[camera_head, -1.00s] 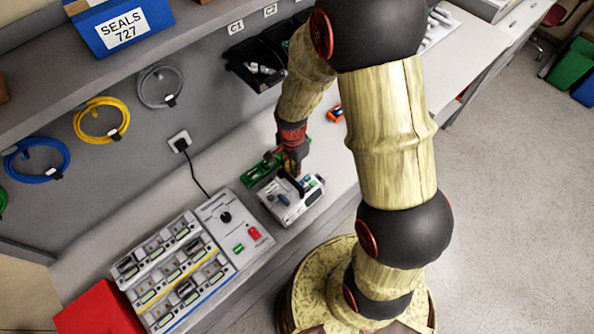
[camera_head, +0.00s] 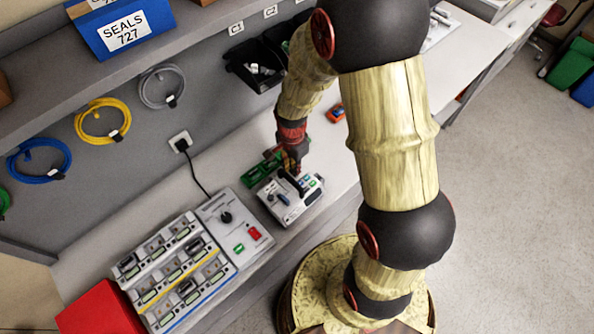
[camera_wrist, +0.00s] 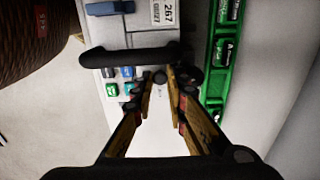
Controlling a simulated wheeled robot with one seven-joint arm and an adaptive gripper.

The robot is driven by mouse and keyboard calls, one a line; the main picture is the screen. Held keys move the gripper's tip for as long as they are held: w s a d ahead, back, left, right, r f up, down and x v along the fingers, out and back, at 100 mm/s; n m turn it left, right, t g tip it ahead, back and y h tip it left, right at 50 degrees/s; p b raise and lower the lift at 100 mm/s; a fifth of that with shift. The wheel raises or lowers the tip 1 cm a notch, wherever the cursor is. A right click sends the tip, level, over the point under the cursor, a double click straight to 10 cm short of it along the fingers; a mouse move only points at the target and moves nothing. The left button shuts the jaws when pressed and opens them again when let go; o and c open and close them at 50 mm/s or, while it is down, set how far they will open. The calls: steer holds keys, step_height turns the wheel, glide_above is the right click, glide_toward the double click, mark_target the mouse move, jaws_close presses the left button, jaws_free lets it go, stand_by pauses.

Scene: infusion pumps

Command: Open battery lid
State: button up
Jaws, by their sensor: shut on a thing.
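The infusion pump (camera_head: 290,203) is a pale grey box with a black handle, on the bench beside a green tray (camera_head: 262,169). In the wrist view the pump (camera_wrist: 142,24) shows its black handle (camera_wrist: 120,55), blue and green buttons and a label reading 267. My gripper (camera_wrist: 162,78) is over the pump's edge beside the handle, its fingers close together around a small dark knob (camera_wrist: 160,77). I cannot clearly make out a battery lid; the fingers hide part of that spot. In the head view my gripper (camera_head: 294,170) is at the pump's far side.
A rack of several small modules (camera_head: 172,270) and a grey control panel (camera_head: 234,229) stand left of the pump. A red box (camera_head: 100,310) is at lower left. Black bins (camera_head: 258,65) hang on the wall.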

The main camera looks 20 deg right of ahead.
steer(key=shift+w+d+r, duration=0.2)
steer(key=shift+w+r, duration=0.1)
steer(key=shift+r, duration=0.2)
stand_by(0.6)
steer(key=shift+w+d+f, duration=0.1)
steer(key=shift+w+d, duration=0.35)
steer(key=shift+d, duration=0.05)
stand_by(1.4)
steer(key=shift+w+d, duration=0.5)
steer(key=shift+w, duration=0.2)
steer(key=shift+w+d, duration=0.5)
steer(key=shift+w, duration=0.2)
stand_by(3.6)
